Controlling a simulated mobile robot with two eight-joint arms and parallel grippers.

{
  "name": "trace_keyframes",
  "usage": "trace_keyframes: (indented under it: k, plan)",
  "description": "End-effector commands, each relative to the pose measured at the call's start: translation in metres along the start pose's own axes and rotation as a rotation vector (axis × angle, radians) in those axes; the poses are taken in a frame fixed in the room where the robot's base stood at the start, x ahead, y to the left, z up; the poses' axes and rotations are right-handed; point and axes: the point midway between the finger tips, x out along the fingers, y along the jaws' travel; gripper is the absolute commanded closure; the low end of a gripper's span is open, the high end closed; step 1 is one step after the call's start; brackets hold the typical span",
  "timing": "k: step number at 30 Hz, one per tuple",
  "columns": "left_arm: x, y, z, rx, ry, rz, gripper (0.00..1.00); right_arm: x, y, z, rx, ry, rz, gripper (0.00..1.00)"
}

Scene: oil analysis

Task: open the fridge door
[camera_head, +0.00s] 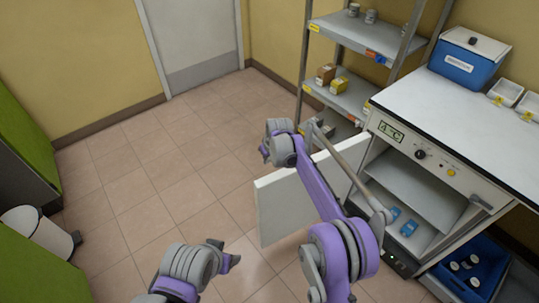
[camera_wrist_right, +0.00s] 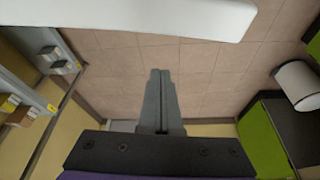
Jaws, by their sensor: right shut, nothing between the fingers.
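The fridge inside is exposed, with a shelf and small blue items. My right arm reaches over the door, and my right gripper (camera_head: 266,150) is at the far side of it, shut and empty. In the right wrist view its closed fingers (camera_wrist_right: 160,76) point toward the floor, and the white door (camera_wrist_right: 150,14) crosses the top, apart from them. My left gripper (camera_head: 232,257) is low in the head view, away from the door; its jaws are unclear.
A metal shelf rack (camera_head: 345,100) with small boxes stands behind the fridge. A blue cooler box (camera_head: 468,58) is on the counter (camera_head: 440,105). A blue crate (camera_head: 465,272) with jars sits low right. Green cabinets and a white bin (camera_head: 40,232) are left. The tiled floor between is clear.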

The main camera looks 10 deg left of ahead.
Motion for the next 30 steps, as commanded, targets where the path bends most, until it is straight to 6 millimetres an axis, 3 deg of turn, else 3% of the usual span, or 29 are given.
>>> trace_keyframes:
  k: [3, 15, 30]
  plan:
    - [0.001, 0.000, 0.000, 0.000, 0.000, 0.000, 0.34, 0.020, 0.000, 0.000, 0.000, 0.000, 0.000, 1.00]
    - [0.001, 0.000, 0.000, 0.000, 0.000, 0.000, 0.34, 0.006, 0.000, 0.034, 0.001, 0.000, 0.000, 1.00]
    - [0.002, 0.000, 0.001, 0.000, -0.001, 0.000, 0.34, 0.004, 0.001, 0.042, -0.007, 0.000, -0.003, 1.00]
